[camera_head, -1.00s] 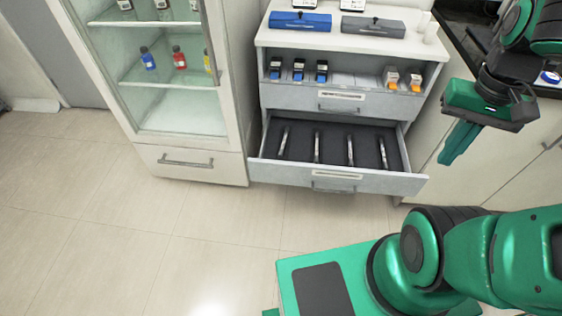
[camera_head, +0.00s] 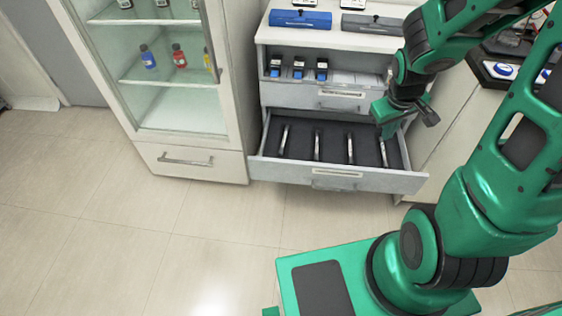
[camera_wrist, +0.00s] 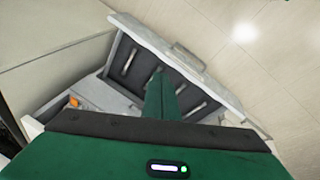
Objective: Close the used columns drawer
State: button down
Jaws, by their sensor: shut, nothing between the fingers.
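The open lower drawer (camera_head: 270,172) stands pulled out from the white cabinet in the head view. It has a grey front, a bar handle (camera_head: 335,184) and a dark liner holding several slim metallic columns (camera_head: 317,147). My gripper (camera_head: 385,130) is shut and empty, over the right part of the drawer in the picture. In the wrist view the shut fingers (camera_wrist: 162,98) overlap the drawer's liner, and the drawer front (camera_wrist: 170,52) with its handle lies beyond them. I cannot tell whether the fingers touch anything.
Blue and grey cases (camera_head: 300,19) lie on top. A glass-door cabinet (camera_head: 170,100) stands at the left. The floor (camera_head: 200,240) before the drawer is clear.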

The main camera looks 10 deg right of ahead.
jog(key=w+a+f+n+t, duration=0.1)
jog(key=w+a+f+n, duration=0.3)
jog(key=w+a+f, duration=0.3)
jog(key=w+a+f+n+t+y, duration=0.1)
jog(key=a+f+n+t+y, duration=0.2)
jog(key=a+f+n, duration=0.6)
jog(key=m+y, duration=0.1)
jog(key=y, duration=0.1)
send_near(278, 166)
notch_tip(278, 166, down, 3)
jog(key=s+a, duration=0.2)
jog(key=shift+w+d+f, duration=0.1)
jog(key=shift+w+d, duration=0.05)
jog(key=shift+w, duration=0.55)
jog(key=shift+w+d+f, duration=0.1)
jog(key=shift+w+d, duration=0.1)
jog(key=shift+w, duration=0.55)
jog(key=shift+w+d+f, duration=0.1)
jog(key=shift+w+d, duration=0.05)
jog(key=shift+w, duration=0.55)
jog(key=shift+d, duration=0.1)
